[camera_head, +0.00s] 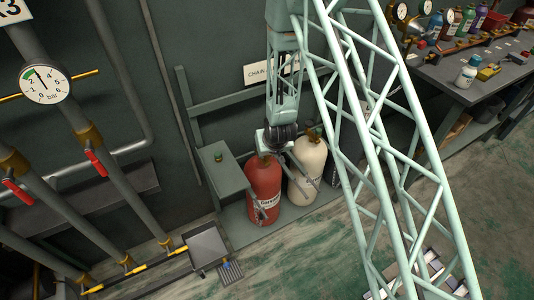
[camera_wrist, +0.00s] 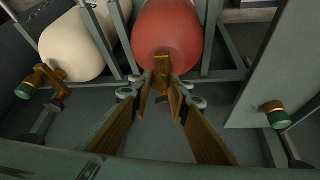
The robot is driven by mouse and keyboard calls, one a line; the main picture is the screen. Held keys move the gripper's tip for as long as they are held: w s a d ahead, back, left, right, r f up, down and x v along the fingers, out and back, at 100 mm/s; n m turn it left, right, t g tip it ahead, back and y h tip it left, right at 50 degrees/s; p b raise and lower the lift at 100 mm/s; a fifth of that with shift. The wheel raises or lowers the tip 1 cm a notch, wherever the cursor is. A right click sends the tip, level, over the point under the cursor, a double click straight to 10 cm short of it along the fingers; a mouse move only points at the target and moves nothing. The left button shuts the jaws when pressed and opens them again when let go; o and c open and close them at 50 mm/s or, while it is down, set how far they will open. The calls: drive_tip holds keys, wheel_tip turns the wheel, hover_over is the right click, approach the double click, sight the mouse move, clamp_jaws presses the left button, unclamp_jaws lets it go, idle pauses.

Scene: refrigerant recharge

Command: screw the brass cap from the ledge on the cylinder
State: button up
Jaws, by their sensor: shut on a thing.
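A red cylinder (camera_head: 264,190) stands upright beside the ledge; it also shows in the wrist view (camera_wrist: 167,28). My gripper (camera_head: 278,148) is over its top. In the wrist view my gripper's two fingers (camera_wrist: 163,98) close in on a brass piece (camera_wrist: 162,69) at the red cylinder's top. I cannot tell whether this piece is a valve or a cap. A small brass piece with a green end (camera_wrist: 275,114) sits on the ledge (camera_wrist: 253,92), right of my fingers. In the head view it stands on the ledge (camera_head: 226,181), left of the red cylinder.
A cream cylinder (camera_head: 307,168) with a brass fitting stands right of the red one, close to my gripper. Rack bars (camera_head: 188,125) stand behind. Pipes with red levers and a gauge (camera_head: 45,84) are at left. A workbench (camera_head: 460,79) with bottles is at right.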

drive_tip(key=shift+s+f+m+h, duration=0.2)
drive_tip(key=shift+m+h, duration=0.2)
drive_tip(key=shift+m, duration=0.4)
drive_tip(key=o, duration=0.8)
drive_tip(key=shift+w, duration=0.1)
drive_tip(key=shift+c, duration=0.2)
drive_tip(key=shift+o, duration=0.7)
drive_tip(key=shift+r, duration=0.1)
drive_tip(key=shift+r, duration=0.15)
drive_tip(key=v, duration=1.1)
drive_tip(key=shift+s+r, duration=0.25)
drive_tip(key=shift+r, duration=0.1)
